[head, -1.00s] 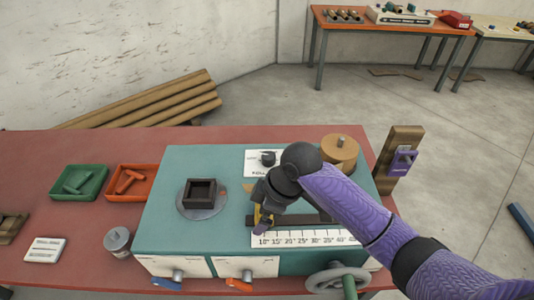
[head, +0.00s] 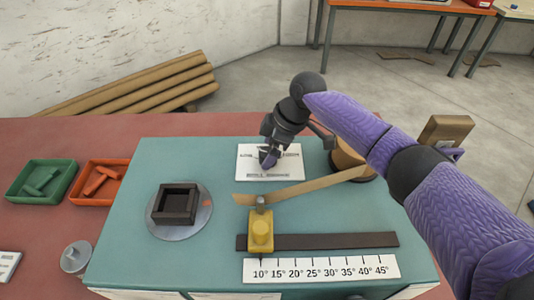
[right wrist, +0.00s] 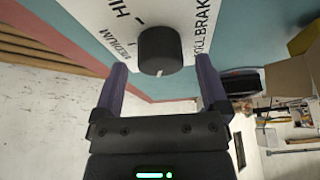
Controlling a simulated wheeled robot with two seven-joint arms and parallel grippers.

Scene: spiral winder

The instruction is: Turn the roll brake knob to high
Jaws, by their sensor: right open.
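The roll brake knob (right wrist: 160,50) is a black cylinder on a white label plate (head: 284,172). In the right wrist view a white mark shows on the knob's edge nearest my gripper. The plate carries the printed words MEDIUM, a partly cut-off HI and ROLL BRAKE. My right gripper (right wrist: 162,64) is open, its two purple fingers on either side of the knob's line, with gaps on both sides. In the head view my right gripper (head: 268,158) hangs over the plate and mostly hides the knob. My left gripper is not in view.
A yellow slider block (head: 260,232) sits by the angle scale (head: 322,269), with a tan strip (head: 300,187) running right from it to the brown roll (head: 347,160). A dark square frame (head: 176,203) stands on a disc at left. Green (head: 40,181) and orange (head: 98,182) trays lie farther left.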

